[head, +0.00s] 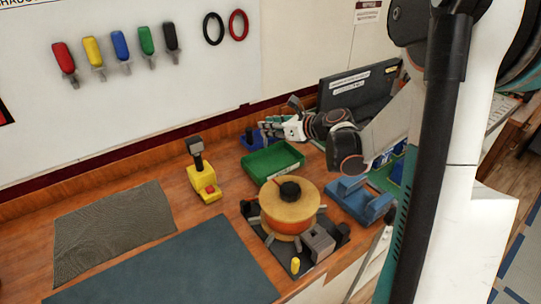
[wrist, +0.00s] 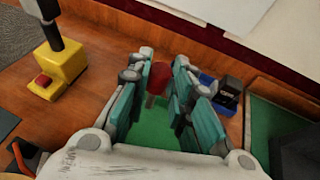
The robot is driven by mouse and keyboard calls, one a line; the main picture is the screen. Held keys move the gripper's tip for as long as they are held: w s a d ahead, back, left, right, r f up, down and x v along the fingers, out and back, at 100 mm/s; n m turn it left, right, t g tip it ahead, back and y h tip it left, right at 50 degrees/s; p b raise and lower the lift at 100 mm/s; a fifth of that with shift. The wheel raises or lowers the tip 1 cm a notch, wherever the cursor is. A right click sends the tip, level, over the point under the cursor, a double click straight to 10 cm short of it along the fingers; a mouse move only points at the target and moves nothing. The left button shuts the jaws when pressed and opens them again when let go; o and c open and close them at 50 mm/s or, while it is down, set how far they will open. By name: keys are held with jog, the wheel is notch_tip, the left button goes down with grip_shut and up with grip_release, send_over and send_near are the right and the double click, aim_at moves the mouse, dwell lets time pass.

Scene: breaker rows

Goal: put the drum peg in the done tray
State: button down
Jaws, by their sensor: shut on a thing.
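A peg with a red head (wrist: 157,76) and a lighter shank, which looks like the drum peg, is between the fingers of my gripper (wrist: 160,90) in the wrist view. My gripper is shut on it. In the head view my gripper (head: 270,128) is over the back edge of the green tray (head: 272,168), and the peg cannot be made out there. The green floor of this tray (wrist: 150,132) shows below the peg in the wrist view. The peg appears to be above the tray floor. I cannot read a label that names the tray as done.
A wooden drum (head: 289,210) on a dark fixture stands in front of the tray, with a yellow peg (head: 295,266) nearby. A yellow device with a red button (head: 206,184) stands left. A blue cradle (head: 360,200) stands right. Mats cover the left bench.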

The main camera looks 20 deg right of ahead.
notch_tip(320, 180, down, 9)
jog(key=b, duration=0.2)
jog(key=shift+b, duration=0.4)
jog(key=shift+f, duration=0.2)
jog(key=c, duration=1.4)
grip_release()
jog(key=shift+c, duration=0.2)
jog(key=shift+r, duration=0.2)
jog(key=shift+s+d+r, duration=0.1)
jog(key=shift+s+r, duration=0.05)
jog(key=shift+s, duration=0.05)
jog(key=p+v, duration=0.3)
jog(key=v, duration=0.8)
jog(key=shift+s, duration=0.3)
jog(key=shift+d, duration=0.1)
